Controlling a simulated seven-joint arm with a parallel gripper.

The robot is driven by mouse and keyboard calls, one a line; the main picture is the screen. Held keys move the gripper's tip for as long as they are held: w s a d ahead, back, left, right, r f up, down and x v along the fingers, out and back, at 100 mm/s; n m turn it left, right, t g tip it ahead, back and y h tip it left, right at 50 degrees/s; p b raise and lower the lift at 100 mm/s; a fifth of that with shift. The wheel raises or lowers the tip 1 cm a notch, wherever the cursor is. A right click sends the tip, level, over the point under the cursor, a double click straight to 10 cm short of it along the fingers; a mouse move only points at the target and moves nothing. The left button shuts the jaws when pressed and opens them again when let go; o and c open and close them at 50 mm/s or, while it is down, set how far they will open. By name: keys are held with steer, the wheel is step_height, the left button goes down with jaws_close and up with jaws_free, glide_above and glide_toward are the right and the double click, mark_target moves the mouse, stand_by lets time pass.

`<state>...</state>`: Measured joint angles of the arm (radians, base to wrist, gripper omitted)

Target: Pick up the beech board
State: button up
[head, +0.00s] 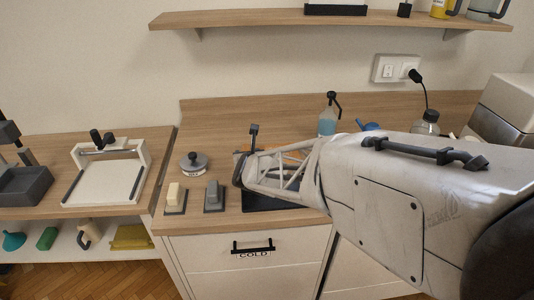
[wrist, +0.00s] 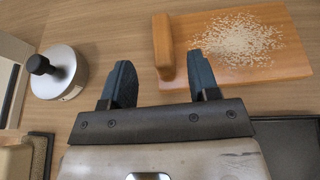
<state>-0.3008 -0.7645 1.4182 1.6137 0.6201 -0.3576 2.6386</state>
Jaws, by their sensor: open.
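The beech board (wrist: 280,65) is an orange-brown wooden slab at the upper right of the wrist view. Pale grains lie scattered on it, and a raised wooden bar (wrist: 163,45) runs along its left end. In the head view only a strip of the board (head: 291,149) shows behind my gripper and arm. My gripper (wrist: 158,68) is open and empty. In the wrist view its right finger overlaps the board's near edge, just right of the bar, and its left finger is over bare counter left of it. My gripper is also in the head view (head: 247,157); contact cannot be told.
A round silver lidded pot (wrist: 62,75) with a black knob stands left of the board. Two small blocks on dark bases, one cream (head: 175,194) and one grey (head: 213,194), stand at the counter's front. A dark tray (head: 262,203) lies under my arm. A blue spray bottle (head: 327,121) stands behind.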

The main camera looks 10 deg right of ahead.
stand_by(0.3)
steer(key=shift+d+x, duration=0.2)
steer(key=shift+x, duration=2.4)
steer(key=shift+a, duration=0.1)
jaws_close()
